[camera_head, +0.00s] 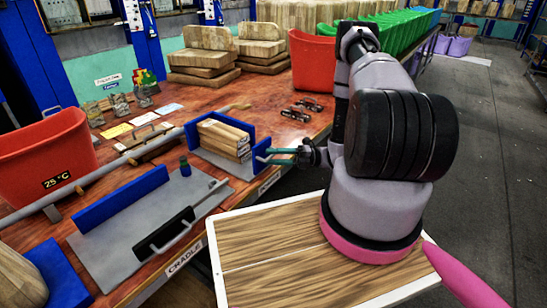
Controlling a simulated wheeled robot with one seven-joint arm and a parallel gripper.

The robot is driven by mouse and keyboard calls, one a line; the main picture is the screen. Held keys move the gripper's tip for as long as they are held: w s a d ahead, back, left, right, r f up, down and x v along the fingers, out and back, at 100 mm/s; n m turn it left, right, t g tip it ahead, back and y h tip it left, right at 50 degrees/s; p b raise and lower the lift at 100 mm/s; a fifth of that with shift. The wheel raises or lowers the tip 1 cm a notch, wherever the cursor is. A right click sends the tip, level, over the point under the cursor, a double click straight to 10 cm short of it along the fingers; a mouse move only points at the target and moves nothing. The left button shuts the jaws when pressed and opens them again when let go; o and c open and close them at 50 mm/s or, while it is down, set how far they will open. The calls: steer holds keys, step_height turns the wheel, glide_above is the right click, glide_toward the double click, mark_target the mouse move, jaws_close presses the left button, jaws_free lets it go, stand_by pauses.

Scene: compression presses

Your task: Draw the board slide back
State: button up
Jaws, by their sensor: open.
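A blue-walled fixture (262,158) stands on a grey plate near the bench's front edge, with stacked wooden boards (224,139) between its walls. A second grey plate (120,245) to its left carries a long blue fence (122,198) and a black block with a metal handle (164,233). I cannot tell for sure which of these is the board slide. My gripper (274,156), with teal fingers, is open at the right blue wall of the fixture. Whether the fingers touch that wall is unclear, and nothing shows between them.
An orange bin (45,158) stands at the left and another orange bin (312,62) at the back. Stacked wooden blocks (204,52) and metal clamps (302,108) lie on the bench. My wood-topped base is in front; the floor at right is clear.

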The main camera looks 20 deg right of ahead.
steer(key=s+d+f, duration=0.1)
steer(key=d, duration=0.9)
steer(key=shift+s+d+f, duration=0.25)
steer(key=shift+s+d, duration=0.05)
steer(key=shift+r, duration=0.1)
steer(key=a+r+n+g+h, duration=0.2)
steer(key=r+n+h, duration=0.1)
steer(key=r+n, duration=0.4)
steer(key=s+a+r+n+g+h, duration=0.1)
steer(key=a+r+n+g+h, duration=0.2)
steer(key=r, duration=0.7)
steer(key=a+r+n+g+h, duration=0.1)
steer(key=r+n+h, duration=0.2)
steer(key=r+n, duration=0.45)
steer(key=s+a+r+n+t+h, duration=0.1)
steer(key=s+r+n+t+h, duration=0.3)
steer(key=s+r+n, duration=0.3)
steer(key=s+a+r+n+t+h, duration=0.2)
steer(key=s+r+n+t+h, duration=0.2)
steer(key=r, duration=1)
steer(key=s+n+t, duration=0.2)
steer(key=n, duration=0.1)
steer(key=shift+s+a, duration=0.3)
steer(key=shift+s, duration=0.1)
